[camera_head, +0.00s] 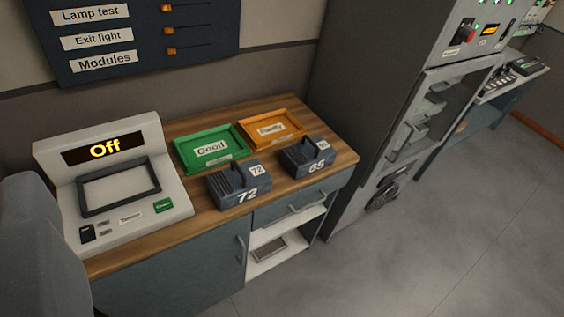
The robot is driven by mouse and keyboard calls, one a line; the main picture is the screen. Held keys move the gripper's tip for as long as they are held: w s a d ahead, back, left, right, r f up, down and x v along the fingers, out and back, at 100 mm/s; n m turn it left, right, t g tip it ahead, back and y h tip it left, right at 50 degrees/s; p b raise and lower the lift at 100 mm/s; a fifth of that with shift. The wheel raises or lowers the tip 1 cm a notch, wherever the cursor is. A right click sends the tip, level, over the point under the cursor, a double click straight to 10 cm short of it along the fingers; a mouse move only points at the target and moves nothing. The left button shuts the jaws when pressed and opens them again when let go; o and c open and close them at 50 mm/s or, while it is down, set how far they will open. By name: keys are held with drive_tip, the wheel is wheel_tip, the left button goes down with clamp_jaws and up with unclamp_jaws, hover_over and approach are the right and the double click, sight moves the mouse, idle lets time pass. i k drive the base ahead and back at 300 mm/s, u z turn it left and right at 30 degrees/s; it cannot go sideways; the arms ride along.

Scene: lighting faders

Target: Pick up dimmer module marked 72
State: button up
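The dimmer module marked 72 (240,189) is a dark blue-grey box with a ribbed top and white "72" labels on its front and top. It sits upright on the wooden top of a workbench (180,229), near its front edge. A similar module marked 65 (308,158) sits to its right, a little apart. My gripper does not show clearly in this view. A grey rounded shape at the left edge may be part of my own body.
A green tray labelled "Good" (182,155) and an orange tray (299,133) lie behind the modules. A tester (150,142) reading "Off" stands at the left. A tall grey cabinet (345,115) rises right of the bench. Open floor (440,240) lies at lower right.

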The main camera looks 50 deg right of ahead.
sight(235, 185)
drive_tip(key=z, duration=0.25)
drive_tip(key=i, duration=0.6)
drive_tip(key=z, duration=0.35)
drive_tip(key=k, duration=0.35)
drive_tip(key=u, duration=0.1)
drive_tip(key=k, duration=0.15)
drive_tip(key=z, duration=0.35)
drive_tip(key=i, duration=0.5)
drive_tip(key=u, duration=0.1)
